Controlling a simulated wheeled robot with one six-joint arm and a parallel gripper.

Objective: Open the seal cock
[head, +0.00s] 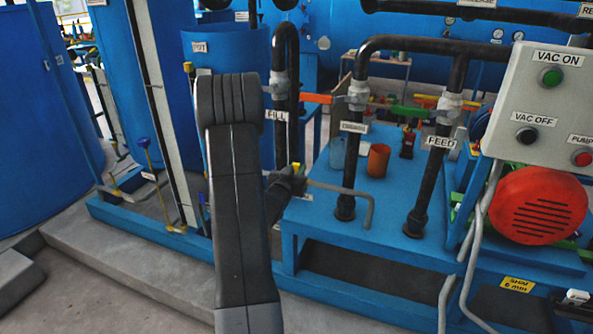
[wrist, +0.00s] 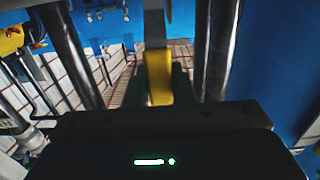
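A yellow lever handle (wrist: 158,78) stands in the middle of the wrist view, below a grey metal part. The dark fingers of my gripper (wrist: 159,88) lie close against both sides of it, with no clear gap, so the gripper looks shut on it. In the head view, a small yellow piece (head: 296,168) shows beside my dark gripper (head: 284,183), at a thin grey bent pipe (head: 345,189). My arm hides most of this spot. No label reading seal cock is legible, so I cannot confirm that this lever is it.
Black pipes labelled FILL (head: 277,116) and FEED (head: 440,142) rise close by. An orange cup (head: 378,160) stands on the blue skid. A grey control box (head: 545,100) and a red motor cover (head: 537,206) are at right.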

